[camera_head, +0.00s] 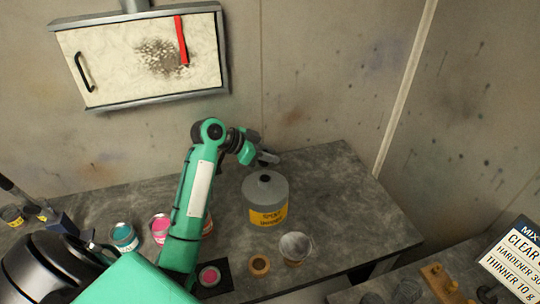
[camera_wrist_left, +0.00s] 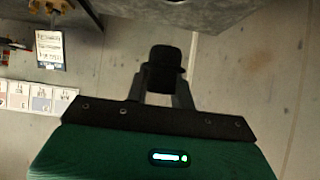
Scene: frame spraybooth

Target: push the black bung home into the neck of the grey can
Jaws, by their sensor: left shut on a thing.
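The grey can (camera_head: 262,208) with a yellow label stands upright on the grey bench. Its short neck (camera_head: 265,179) faces up, with a dark top. My left gripper (camera_head: 268,159) is just behind and above the neck in the head view, apart from it as far as I can tell. In the left wrist view the gripper (camera_wrist_left: 166,98) is shut on the black bung (camera_wrist_left: 163,68), which sticks out past the fingertips. The bung is hard to make out in the head view. The can does not show in the wrist view. My right gripper is not in view.
A teal paint pot (camera_head: 123,238) and a pink one (camera_head: 160,227) stand left of my arm. A pink-topped pot (camera_head: 209,276), a small brown ring (camera_head: 259,266) and a metallic cup (camera_head: 296,247) stand in front of the can. The bench (camera_head: 355,215) is clear to its right.

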